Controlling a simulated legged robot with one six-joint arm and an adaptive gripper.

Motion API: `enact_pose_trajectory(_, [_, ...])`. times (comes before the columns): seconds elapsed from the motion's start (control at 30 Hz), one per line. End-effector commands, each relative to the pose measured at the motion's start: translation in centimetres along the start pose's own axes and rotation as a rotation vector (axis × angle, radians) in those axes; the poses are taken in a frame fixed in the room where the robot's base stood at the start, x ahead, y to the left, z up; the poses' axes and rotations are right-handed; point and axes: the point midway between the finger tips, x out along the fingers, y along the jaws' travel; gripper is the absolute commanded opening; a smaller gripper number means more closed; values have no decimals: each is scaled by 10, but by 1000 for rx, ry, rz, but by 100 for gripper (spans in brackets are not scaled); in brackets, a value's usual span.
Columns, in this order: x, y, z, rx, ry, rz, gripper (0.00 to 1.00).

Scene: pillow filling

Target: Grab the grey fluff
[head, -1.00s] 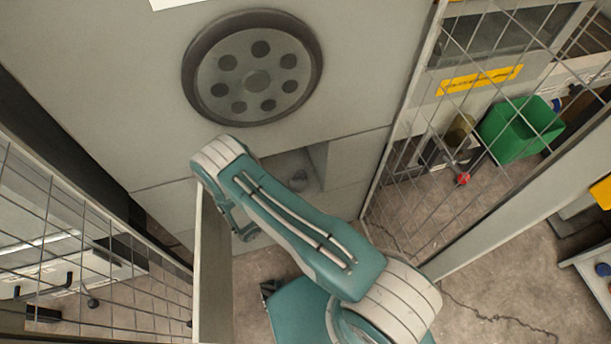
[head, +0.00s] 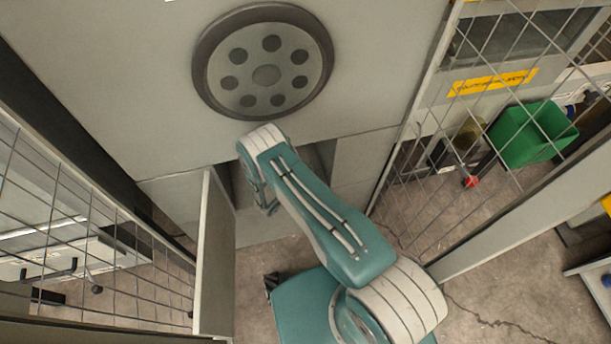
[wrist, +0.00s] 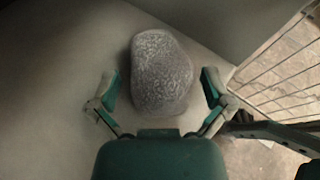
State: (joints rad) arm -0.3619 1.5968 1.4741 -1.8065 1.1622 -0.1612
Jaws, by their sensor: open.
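The grey fluff (wrist: 161,72) is a rounded, textured grey lump in the wrist view. It lies on a pale surface inside the machine's recess. My gripper (wrist: 160,88) is open, with one teal finger on each side of the fluff. Small gaps show between the fingers and the fluff, and nothing is clasped. In the head view my arm reaches to the recess opening (head: 318,160), and my arm hides the fluff and the gripper's fingertips there.
An open door panel (head: 216,255) stands left of my arm. The machine front has a round vent (head: 265,75) above the opening. Mesh fences stand at left (head: 70,220) and right (head: 440,130). A green bin (head: 530,135) is behind the right fence.

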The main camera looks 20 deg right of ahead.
Motion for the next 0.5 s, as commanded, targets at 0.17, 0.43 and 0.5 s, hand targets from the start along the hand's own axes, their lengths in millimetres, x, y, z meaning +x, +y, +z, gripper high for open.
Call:
enact_pose_trajectory(0.17, [12,0,0,-1,0,0,100])
enact_pose_trajectory(0.43, [12,0,0,-1,0,1,60])
enact_pose_trajectory(0.5, [12,0,0,-1,0,0,35])
